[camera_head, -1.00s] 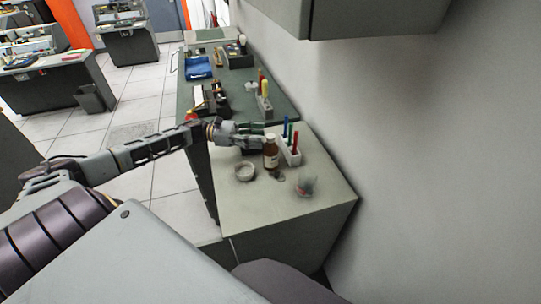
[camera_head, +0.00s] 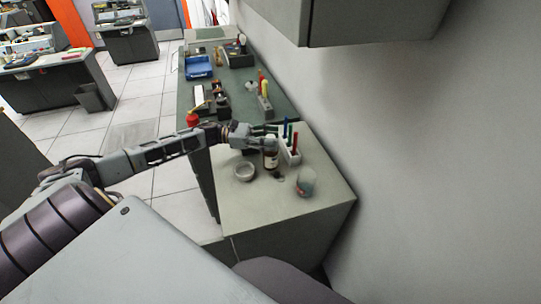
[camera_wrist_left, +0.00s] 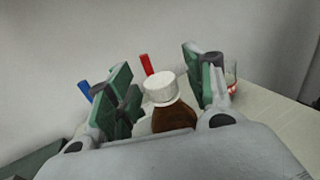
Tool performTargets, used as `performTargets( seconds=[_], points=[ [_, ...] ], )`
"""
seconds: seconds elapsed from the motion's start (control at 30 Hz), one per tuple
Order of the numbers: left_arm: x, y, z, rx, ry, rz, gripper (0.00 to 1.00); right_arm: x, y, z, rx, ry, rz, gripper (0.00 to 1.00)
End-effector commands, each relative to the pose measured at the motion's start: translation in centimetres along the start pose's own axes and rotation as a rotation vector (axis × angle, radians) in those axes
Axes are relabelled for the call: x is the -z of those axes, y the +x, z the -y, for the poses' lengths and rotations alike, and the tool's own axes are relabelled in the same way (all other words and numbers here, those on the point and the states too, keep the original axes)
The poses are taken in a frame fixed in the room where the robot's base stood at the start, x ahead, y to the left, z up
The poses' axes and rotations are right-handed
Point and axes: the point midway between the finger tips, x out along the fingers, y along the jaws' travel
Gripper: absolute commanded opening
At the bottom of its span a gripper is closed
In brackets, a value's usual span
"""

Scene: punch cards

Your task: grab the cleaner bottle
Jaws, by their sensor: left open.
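The cleaner bottle, a brown bottle with a white cap (camera_head: 271,158), stands upright near the front of the grey-green counter (camera_head: 240,215). In the left wrist view its brown shoulder (camera_wrist_left: 174,118) and white cap show between my fingers. My left gripper (camera_head: 266,133) reaches in from the left, at the height of the bottle's top. In the left wrist view the gripper (camera_wrist_left: 160,78) is open, with one green-padded finger on each side of the bottle. I cannot tell whether either finger touches it. My right gripper is not in view.
A white rack (camera_head: 290,154) with blue, green and red markers stands just behind the bottle. The wall (camera_head: 420,170) runs along the right side.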

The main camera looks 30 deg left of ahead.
Motion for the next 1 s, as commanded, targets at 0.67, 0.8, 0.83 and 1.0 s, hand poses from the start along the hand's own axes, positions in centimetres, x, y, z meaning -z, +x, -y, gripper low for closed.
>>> performTargets(
  seconds=[0.67, 0.8, 0.83, 1.0],
  points=[
    [0.03, -0.03, 0.01, 0.000, 0.000, 0.000, 0.09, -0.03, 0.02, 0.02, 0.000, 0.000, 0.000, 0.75],
    [0.03, -0.03, 0.01, 0.000, 0.000, -0.001, 0.00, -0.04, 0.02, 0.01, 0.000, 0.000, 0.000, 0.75],
    [0.03, -0.04, 0.01, 0.000, 0.000, -0.001, 0.00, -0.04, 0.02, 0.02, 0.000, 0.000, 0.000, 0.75],
    [-0.03, -0.03, -0.01, 0.000, 0.001, 0.000, 0.00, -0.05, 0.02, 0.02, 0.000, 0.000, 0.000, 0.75]
  ],
)
